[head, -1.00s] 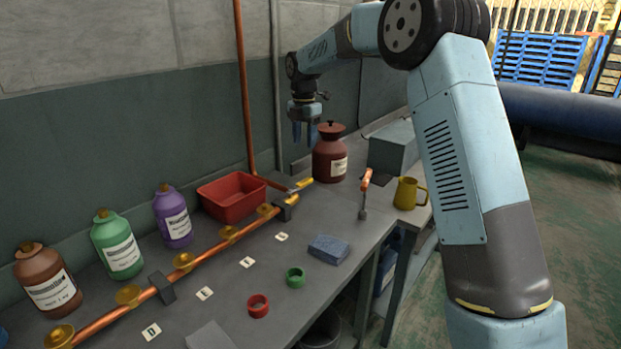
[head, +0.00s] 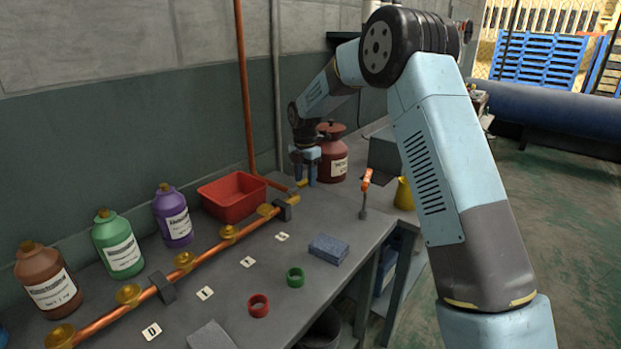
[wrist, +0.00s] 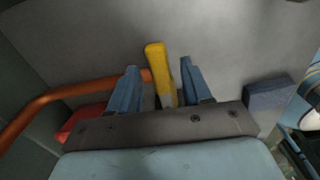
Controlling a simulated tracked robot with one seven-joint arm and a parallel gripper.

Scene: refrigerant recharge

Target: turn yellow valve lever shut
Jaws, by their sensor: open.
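The yellow valve lever (wrist: 155,58) shows in the wrist view between the two blue fingers of my gripper (wrist: 159,68). Its yellow end reaches past the fingertips, and a gap shows on each side. In the head view my gripper (head: 305,178) points down at the far end of the copper pipe (head: 208,252). Only a small part of the lever (head: 301,183) shows there beside the fingers. My gripper is open. The wrist housing hides the lever's base in the wrist view.
A red tray (head: 232,207) stands left of the gripper, and a dark red canister (head: 333,165) is close on its right. An orange-handled tool (head: 365,184) and a blue sponge (head: 328,248) are on the bench. Several bottles line the wall.

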